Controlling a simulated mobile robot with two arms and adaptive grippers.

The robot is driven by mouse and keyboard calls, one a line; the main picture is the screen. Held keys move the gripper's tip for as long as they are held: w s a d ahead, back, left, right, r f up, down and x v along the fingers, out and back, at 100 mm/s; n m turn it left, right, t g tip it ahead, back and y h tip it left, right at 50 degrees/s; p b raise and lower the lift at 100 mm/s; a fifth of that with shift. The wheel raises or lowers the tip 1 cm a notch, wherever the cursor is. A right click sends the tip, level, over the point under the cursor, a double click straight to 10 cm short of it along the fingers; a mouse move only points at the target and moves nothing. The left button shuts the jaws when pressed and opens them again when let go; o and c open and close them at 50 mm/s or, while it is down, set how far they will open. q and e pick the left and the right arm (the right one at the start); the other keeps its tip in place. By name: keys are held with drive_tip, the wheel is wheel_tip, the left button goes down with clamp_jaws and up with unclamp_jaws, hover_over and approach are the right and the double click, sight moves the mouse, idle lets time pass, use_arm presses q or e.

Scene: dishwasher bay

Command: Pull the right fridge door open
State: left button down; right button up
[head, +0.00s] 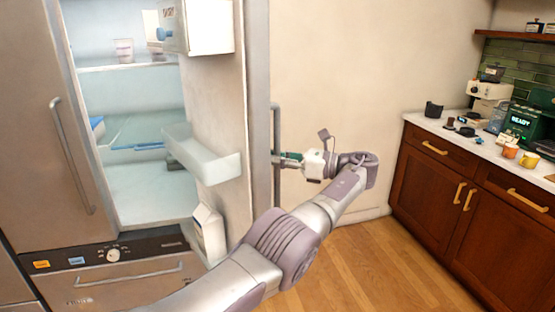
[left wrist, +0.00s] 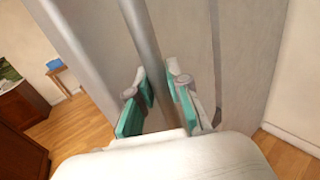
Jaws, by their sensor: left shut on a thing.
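The right fridge door (head: 217,105) stands wide open, swung out with its shelved inner side facing the fridge interior (head: 140,110). Its long vertical bar handle (head: 276,128) is on the door's outer face, toward the right. My left gripper (head: 283,159) is shut on this handle. In the left wrist view the handle (left wrist: 140,30) runs down between the teal-padded fingers of the gripper (left wrist: 160,88). My right gripper is in neither view. The left fridge door (head: 45,120), with its own bar handle (head: 72,155), is closed.
The open door carries a bin (head: 200,155) and a white carton (head: 208,232). A drawer (head: 120,285) is below the fridge interior. Brown cabinets (head: 450,190) with a cluttered counter stand at the right. The wooden floor (head: 370,265) between is clear.

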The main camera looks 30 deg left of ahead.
sight(277, 120)
use_arm(q)
drive_tip(key=c, duration=1.1)
unclamp_jaws()
drive_tip(key=shift+r, duration=0.1)
wheel_tip(277, 120, up, 10)
drive_tip(key=shift+f, duration=0.1)
